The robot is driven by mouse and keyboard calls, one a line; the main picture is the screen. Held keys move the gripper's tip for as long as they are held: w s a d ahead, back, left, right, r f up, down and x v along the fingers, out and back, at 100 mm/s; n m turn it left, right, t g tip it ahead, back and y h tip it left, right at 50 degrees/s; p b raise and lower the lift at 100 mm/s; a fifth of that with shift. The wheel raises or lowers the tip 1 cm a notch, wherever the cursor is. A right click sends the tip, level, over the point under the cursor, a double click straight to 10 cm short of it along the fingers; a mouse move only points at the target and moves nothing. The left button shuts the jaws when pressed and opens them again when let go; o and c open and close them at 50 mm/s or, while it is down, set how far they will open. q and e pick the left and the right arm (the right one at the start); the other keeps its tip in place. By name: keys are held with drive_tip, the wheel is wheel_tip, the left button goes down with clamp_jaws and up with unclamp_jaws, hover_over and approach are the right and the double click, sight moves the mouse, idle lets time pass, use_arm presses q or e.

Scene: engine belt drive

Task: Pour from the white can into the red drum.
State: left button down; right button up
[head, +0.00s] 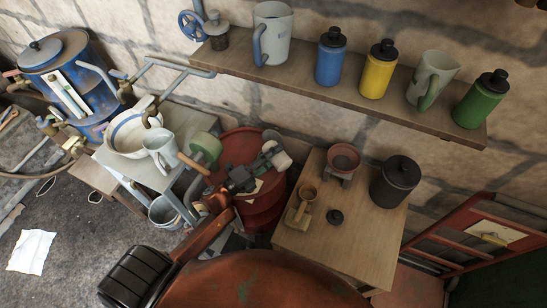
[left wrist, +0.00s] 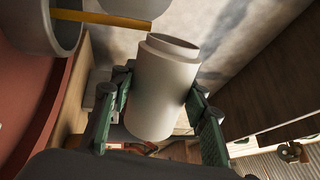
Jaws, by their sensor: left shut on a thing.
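The red drum (head: 266,212) stands on the floor between the grey bench and the small wooden table. My left gripper (head: 264,163) reaches over it and partly hides its top. It is shut on the white can (head: 281,157), above the right side of the drum top. In the left wrist view the can (left wrist: 164,92) sits between my green fingers (left wrist: 160,112), its narrower neck at the far end. I cannot see any liquid or what is inside the can. A curved red surface (left wrist: 28,65) at the left looks like the drum. My right gripper is not in view.
A grey cylinder (left wrist: 55,28) with a yellow stick is close to the can. A green cylinder with a wooden handle (head: 205,149) is left of the drum. The wooden table (head: 340,247) holds a black canister (head: 395,182). A shelf (head: 340,92) with mugs and bottles hangs above.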

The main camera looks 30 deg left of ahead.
use_arm(q)
drive_tip(key=shift+f+n, duration=0.1)
drive_tip(key=shift+n, duration=0.3)
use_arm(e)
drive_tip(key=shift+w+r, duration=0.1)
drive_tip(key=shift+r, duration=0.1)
use_arm(q)
drive_tip(key=shift+w+a+r+n+y+p, duration=0.1)
drive_tip(key=shift+a+r+n+y+p, duration=0.15)
drive_tip(key=shift+n+p, duration=0.6)
drive_tip(key=shift+w+a+r+n+y+p, duration=0.15)
drive_tip(key=shift+r+n+y+p, duration=0.15)
drive_tip(key=shift+n+p, duration=0.5)
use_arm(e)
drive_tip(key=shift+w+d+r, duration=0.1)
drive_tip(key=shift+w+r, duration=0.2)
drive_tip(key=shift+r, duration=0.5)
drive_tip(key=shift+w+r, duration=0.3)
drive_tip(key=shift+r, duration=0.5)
